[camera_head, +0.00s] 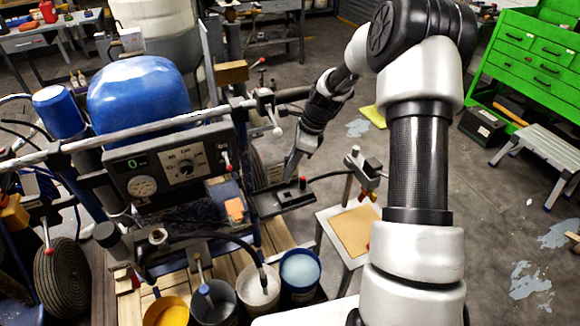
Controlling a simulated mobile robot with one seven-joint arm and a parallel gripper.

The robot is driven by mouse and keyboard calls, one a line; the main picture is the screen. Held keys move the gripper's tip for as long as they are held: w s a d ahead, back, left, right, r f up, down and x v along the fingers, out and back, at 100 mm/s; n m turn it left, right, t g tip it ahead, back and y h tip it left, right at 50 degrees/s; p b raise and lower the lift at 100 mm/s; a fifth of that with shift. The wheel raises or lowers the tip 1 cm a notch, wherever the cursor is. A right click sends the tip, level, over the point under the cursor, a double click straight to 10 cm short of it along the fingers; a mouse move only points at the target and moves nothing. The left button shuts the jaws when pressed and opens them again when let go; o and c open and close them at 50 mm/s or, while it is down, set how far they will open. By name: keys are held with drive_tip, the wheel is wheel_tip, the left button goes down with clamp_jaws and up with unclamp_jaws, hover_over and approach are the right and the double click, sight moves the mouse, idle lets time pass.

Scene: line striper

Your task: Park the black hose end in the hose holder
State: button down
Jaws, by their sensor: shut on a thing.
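My gripper (292,172) points down at the middle of the view, above a flat black tray (285,199) beside the striper. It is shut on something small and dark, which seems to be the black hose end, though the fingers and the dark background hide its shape. A black hose (335,176) runs from near the tray towards the right. Another dark hose (240,243) curves down into a bucket of whitish paint (258,288).
The striper's control panel (172,168) and long handlebar (120,134) are left of my gripper. Several paint buckets, one blue (300,276), stand in front. A small stand with a tan top (352,232) is at right.

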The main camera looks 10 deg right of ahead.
drive_tip(key=shift+w+f+b, duration=0.15)
drive_tip(key=shift+f+b, duration=0.55)
drive_tip(key=shift+f, duration=0.25)
drive_tip(key=shift+w+f+b, duration=0.2)
drive_tip(key=shift+f+b, duration=0.45)
drive_tip(key=shift+f, duration=0.35)
drive_tip(key=shift+w+f+b, duration=0.15)
drive_tip(key=shift+f+b, duration=0.55)
drive_tip(key=shift+f, duration=0.25)
drive_tip(key=shift+f+b, duration=0.9)
drive_tip(key=shift+f, duration=0.7)
drive_tip(key=c, duration=1.3)
unclamp_jaws()
drive_tip(key=shift+o, duration=0.2)
drive_tip(key=p+v, duration=0.4)
drive_tip(key=v, duration=0.3)
drive_tip(key=shift+p, duration=0.35)
